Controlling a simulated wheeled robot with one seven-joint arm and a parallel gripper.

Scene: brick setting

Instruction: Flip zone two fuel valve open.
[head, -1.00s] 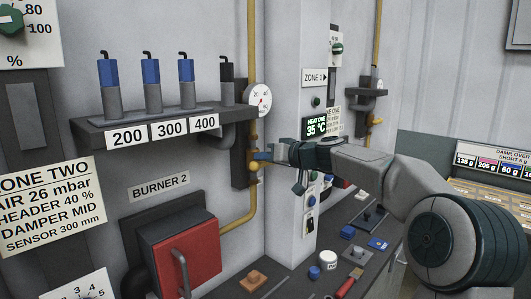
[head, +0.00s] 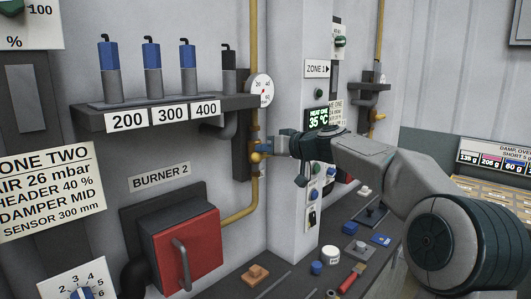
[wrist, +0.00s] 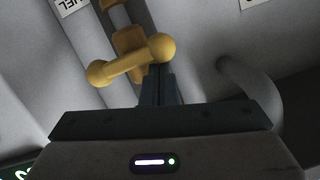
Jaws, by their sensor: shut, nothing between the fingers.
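The fuel valve is a yellow handle with a ball at each end (wrist: 130,62), in front of a yellow pipe in the wrist view. The handle lies aslant, its right end higher. In the head view the valve (head: 256,157) is small on the yellow pipe and partly hidden by my gripper. My gripper (head: 262,148) points left at it, below the pressure gauge. In the wrist view my gripper's fingers (wrist: 158,72) are together and empty, with their tips just below the right ball. I cannot tell whether they touch it.
A white pillar (head: 285,120) with a display and switches stands close behind my gripper. A grey shelf (head: 90,121) with several cylinders is to the left. The red burner hatch (head: 205,250) is below left. Small items lie on the bench (head: 270,285). A grey pipe (wrist: 250,90) curves at right in the wrist view.

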